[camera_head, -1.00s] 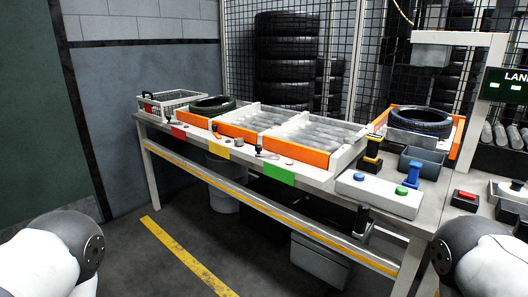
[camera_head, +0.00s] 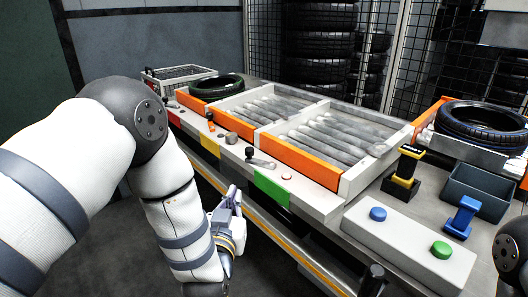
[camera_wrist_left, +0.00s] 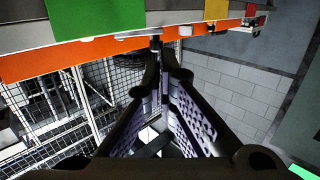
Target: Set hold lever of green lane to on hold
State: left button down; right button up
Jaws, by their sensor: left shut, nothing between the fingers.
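The green lane label (camera_head: 271,188) is on the front strip of the table and shows upside down in the left wrist view (camera_wrist_left: 82,16). The green lane's hold lever (camera_head: 259,161), small with a dark knob, lies on the ledge just left of that label. My left gripper (camera_head: 234,192) is shut and empty, in front of the ledge and below the lever, apart from it. In the left wrist view its fingertips (camera_wrist_left: 166,56) meet just below a small dark part that looks like the lever. My right gripper is out of view.
Yellow (camera_head: 209,145) and red (camera_head: 174,118) labels mark other lanes, with a lever (camera_head: 211,121) near the yellow one. A button box (camera_head: 405,243) with blue and green buttons stands right. Orange-fronted roller lanes (camera_head: 300,160) lie behind the ledge.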

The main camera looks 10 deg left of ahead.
pick_arm(q)
jog(key=w+r, duration=0.1)
jog(key=r, duration=0.1)
jog(key=b, duration=0.2)
send_near(247, 153)
jog(key=w, duration=0.5)
jog(key=shift+w+a+f, duration=0.3)
jog(key=shift+w+f, duration=0.1)
jog(key=shift+w+r, duration=0.2)
jog(key=shift+w, duration=0.3)
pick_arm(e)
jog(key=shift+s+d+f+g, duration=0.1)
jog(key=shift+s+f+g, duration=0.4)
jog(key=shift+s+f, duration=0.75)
